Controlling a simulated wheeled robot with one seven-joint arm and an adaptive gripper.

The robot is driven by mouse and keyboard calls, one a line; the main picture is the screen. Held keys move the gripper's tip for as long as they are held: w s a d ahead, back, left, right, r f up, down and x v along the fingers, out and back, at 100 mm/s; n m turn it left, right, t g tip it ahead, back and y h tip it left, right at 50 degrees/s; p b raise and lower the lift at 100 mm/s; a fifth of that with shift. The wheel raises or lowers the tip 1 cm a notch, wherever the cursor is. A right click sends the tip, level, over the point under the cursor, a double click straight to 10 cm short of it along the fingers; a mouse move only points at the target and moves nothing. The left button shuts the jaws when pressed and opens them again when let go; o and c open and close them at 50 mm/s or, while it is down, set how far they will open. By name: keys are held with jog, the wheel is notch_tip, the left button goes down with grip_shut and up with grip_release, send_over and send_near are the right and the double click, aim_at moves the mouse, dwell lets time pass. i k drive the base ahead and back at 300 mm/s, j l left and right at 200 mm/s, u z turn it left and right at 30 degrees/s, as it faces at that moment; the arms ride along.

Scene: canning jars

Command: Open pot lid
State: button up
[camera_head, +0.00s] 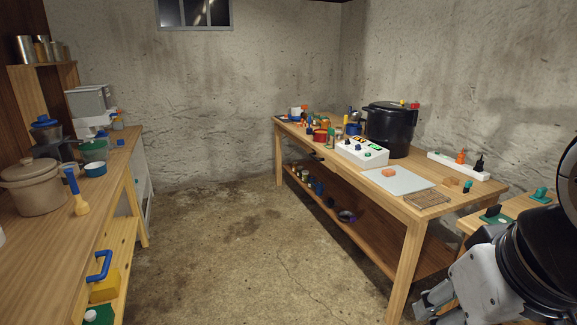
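A large black pot (391,136) stands at the back of the right table, with a dark top that seems to be its lid (388,106). Small red and yellow items show at its upper rim. A beige pot (38,197) with a beige lid (28,170) on it stands on the left counter. Behind it is a smaller dark pot (47,142) with a blue-knobbed lid (45,125). My gripper (430,299) is low at the lower right, beside the right table's front leg and far from all the pots. Its fingers are too small and partly hidden to read.
The right table (450,187) holds a white control box (361,151), a pale board (398,181), a wire rack (427,199) and a power strip (458,165). The floor between (235,240) is clear.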

aim_at(387, 108)
jog(key=i, duration=2.05)
jog(key=i+z, duration=0.2)
jog(key=i, duration=0.2)
jog(key=i+j+z, duration=0.2)
jog(key=i, duration=0.25)
jog(key=i+j+z, duration=0.2)
jog(key=i, duration=0.2)
jog(key=i+j+z, duration=0.2)
jog(key=i, duration=0.2)
